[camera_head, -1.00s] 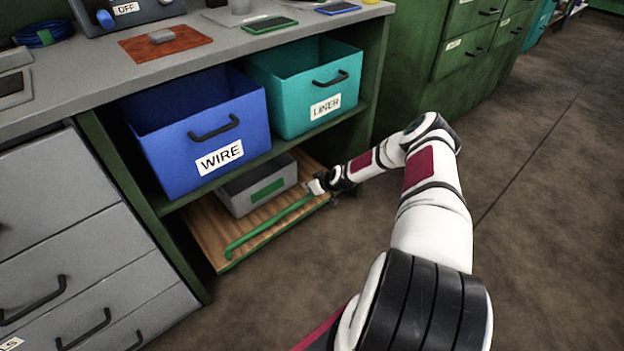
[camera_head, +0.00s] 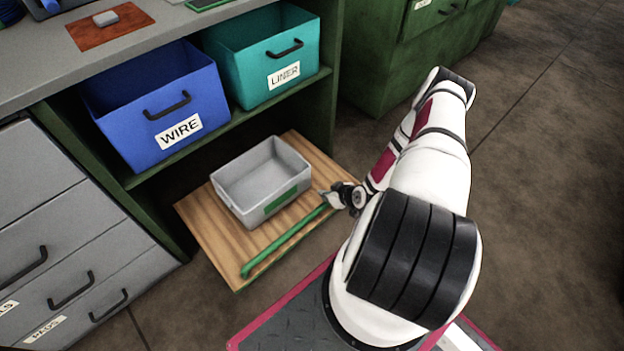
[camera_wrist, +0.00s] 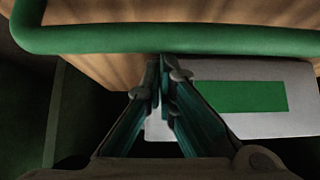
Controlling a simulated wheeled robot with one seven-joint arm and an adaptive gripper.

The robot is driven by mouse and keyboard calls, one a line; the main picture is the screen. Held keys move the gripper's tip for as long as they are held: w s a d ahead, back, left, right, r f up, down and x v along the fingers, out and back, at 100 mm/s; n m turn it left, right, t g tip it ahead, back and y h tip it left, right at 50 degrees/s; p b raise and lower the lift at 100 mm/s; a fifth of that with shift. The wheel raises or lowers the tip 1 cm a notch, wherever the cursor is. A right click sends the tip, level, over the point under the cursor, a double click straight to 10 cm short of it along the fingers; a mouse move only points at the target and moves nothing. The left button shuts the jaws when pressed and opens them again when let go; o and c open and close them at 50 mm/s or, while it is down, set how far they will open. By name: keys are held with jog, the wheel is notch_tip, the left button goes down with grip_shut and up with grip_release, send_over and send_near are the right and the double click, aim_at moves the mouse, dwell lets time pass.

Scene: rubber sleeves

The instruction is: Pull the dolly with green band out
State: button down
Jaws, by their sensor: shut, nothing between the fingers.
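The dolly is a low wooden board (camera_head: 222,240) with a green bar handle (camera_head: 290,238) along its front side. A grey open bin (camera_head: 236,201) with a green band (camera_head: 281,201) on its front stands on it and looks empty. Much of the board projects from the bottom bay onto the floor. My gripper (camera_head: 328,198) is at the right end of the bar. In the wrist view my shut fingers (camera_wrist: 163,62) end at the edge of the green bar (camera_wrist: 110,40), on the bin's side. Nothing is between them. I cannot tell whether they touch the bar.
A blue WIRE bin (camera_head: 155,112) and a teal LINER bin (camera_head: 260,62) sit on the shelf above. Grey drawers (camera_head: 60,235) stand at the left, a green cabinet (camera_head: 385,75) at the back right. The floor (camera_head: 545,190) on the right is clear.

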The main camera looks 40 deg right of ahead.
jog(key=s, duration=1)
jog(key=shift+d+p, duration=0.2)
jog(key=shift+p, duration=0.25)
jog(key=shift+w, duration=0.15)
jog(key=s+r+p, duration=0.3)
jog(key=r, duration=0.5)
